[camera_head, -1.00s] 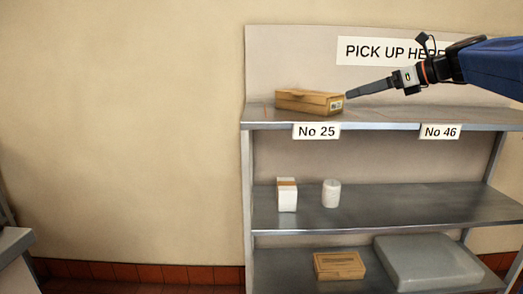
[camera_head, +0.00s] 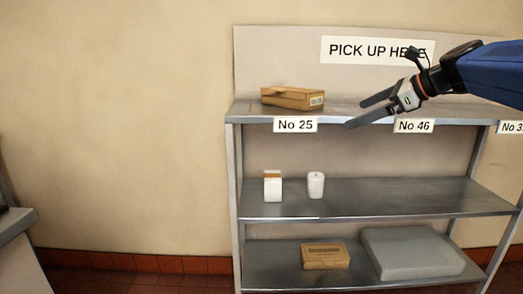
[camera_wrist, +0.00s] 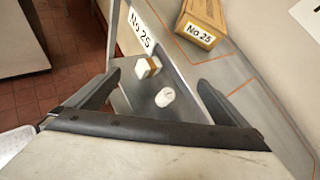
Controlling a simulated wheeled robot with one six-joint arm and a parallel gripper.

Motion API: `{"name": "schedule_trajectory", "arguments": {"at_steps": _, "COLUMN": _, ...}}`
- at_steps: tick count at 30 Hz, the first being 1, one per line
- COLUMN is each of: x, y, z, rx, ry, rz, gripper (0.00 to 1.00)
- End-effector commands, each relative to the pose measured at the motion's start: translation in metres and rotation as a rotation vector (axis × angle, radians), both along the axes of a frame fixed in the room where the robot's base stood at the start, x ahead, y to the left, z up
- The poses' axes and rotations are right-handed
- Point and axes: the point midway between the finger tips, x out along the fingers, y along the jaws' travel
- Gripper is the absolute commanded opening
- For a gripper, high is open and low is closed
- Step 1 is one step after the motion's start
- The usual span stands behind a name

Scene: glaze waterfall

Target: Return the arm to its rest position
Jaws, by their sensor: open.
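My gripper (camera_head: 362,112) is open and empty in the head view. It is in front of the shelf's top board, to the right of the brown box (camera_head: 292,98) and apart from it. My blue arm reaches in from the right edge. In the wrist view the two fingers of my gripper (camera_wrist: 150,92) are spread wide with nothing between them touching. The brown box (camera_wrist: 203,20) with a No 25 label shows at the top of that view, beyond the fingers.
A metal shelf (camera_head: 350,207) stands against the wall. Its middle board holds a white carton (camera_head: 272,187) and a white round container (camera_head: 316,185).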

Motion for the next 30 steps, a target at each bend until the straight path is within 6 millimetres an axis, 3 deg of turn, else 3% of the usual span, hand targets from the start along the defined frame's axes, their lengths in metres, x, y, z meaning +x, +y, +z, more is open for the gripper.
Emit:
{"name": "schedule_trajectory", "arguments": {"at_steps": 8, "x": -0.069, "y": 0.026, "z": -0.065, "rx": -0.343, "ry": -0.097, "rz": 0.208, "gripper": 1.0}}
{"name": "schedule_trajectory", "arguments": {"at_steps": 14, "x": -0.147, "y": 0.037, "z": -0.14, "rx": -0.713, "ry": -0.204, "rz": 0.501, "gripper": 1.0}}
{"name": "schedule_trajectory", "arguments": {"at_steps": 24, "x": -0.27, "y": 0.021, "z": -0.263, "rx": -1.276, "ry": -0.396, "rz": 1.132, "gripper": 1.0}}
{"name": "schedule_trajectory", "arguments": {"at_steps": 30, "x": -0.315, "y": 0.004, "z": -0.313, "rx": -1.485, "ry": -0.481, "rz": 1.456, "gripper": 1.0}}
